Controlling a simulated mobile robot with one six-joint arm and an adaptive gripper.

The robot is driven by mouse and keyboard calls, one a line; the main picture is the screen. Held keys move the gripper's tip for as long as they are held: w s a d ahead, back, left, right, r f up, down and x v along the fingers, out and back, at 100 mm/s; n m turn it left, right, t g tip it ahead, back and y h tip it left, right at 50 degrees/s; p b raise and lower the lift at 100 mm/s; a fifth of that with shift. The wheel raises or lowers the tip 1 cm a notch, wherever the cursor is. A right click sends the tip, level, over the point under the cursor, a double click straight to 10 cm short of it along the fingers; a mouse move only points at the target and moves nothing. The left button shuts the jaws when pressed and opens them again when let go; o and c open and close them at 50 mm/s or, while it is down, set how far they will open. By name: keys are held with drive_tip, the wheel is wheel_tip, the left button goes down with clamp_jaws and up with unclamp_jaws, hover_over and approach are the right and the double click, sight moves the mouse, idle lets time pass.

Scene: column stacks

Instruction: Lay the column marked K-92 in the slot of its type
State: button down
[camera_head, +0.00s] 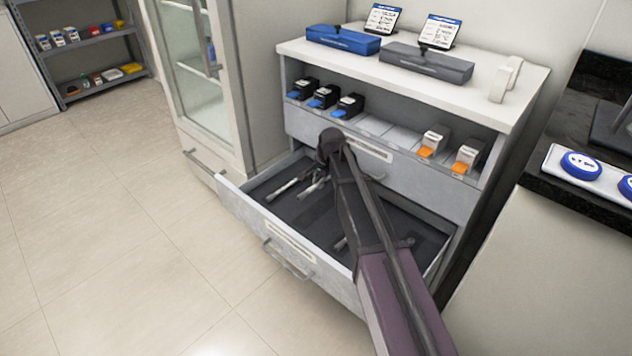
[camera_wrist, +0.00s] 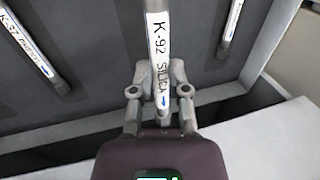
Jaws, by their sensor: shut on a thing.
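The column marked K-92 SILICA (camera_wrist: 157,55) is a white-labelled tube, upright in the wrist view. My gripper (camera_wrist: 160,92) is shut on it near its lower end. In the head view my gripper (camera_head: 318,178) is over the open drawer (camera_head: 250,213); its fingers are partly hidden by my arm. The drawer has a dark lining with shallow recesses. Another column, its label starting K-97 or similar (camera_wrist: 28,45), lies to the left in the wrist view. A further column (camera_wrist: 232,22) lies at the upper right, its label unreadable. How high K-92 is above the lining I cannot tell.
A light column (camera_head: 290,188) lies in the drawer's left part. The shelf above holds blue-fronted (camera_head: 349,106) and orange-fronted boxes (camera_head: 467,159). A blue case (camera_head: 343,40), a grey case (camera_head: 427,63) and two label cards (camera_head: 440,32) stand on top. The floor at left is clear.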

sight(317, 209)
drive_tip(key=shift+f+b, duration=4.65)
drive_tip(key=shift+f, duration=0.2)
drive_tip(key=shift+f+b, duration=0.6)
drive_tip(key=c, duration=0.5)
unclamp_jaws()
drive_tip(key=shift+c, duration=0.2)
drive_tip(key=s+d+r+n+p, duration=0.1)
drive_tip(key=s+d+p, duration=0.1)
drive_tip(key=s+d, duration=0.1)
drive_tip(key=s+d+r+n+p, duration=0.1)
drive_tip(key=s+d+r+p, duration=0.1)
drive_tip(key=s+d, duration=0.2)
drive_tip(key=s+d+r+n+h+p, duration=0.1)
drive_tip(key=s+d+r+p, duration=0.1)
drive_tip(key=s+d, duration=0.2)
drive_tip(key=shift+s+d+r+g, duration=0.2)
drive_tip(key=shift+d+g, duration=0.1)
drive_tip(key=s+d+r+n+g+h+p, duration=0.1)
drive_tip(key=s+d+r+n+p, duration=0.15)
drive_tip(key=s+d, duration=0.35)
drive_tip(key=s+d+r+n+p, duration=0.2)
drive_tip(key=s+d+r+p, duration=0.25)
drive_tip(key=s, duration=0.45)
wheel_tip(317, 209, up, 36)
drive_tip(key=p, duration=3.6)
drive_tip(key=shift+w+r, duration=0.2)
drive_tip(key=shift+w, duration=0.1)
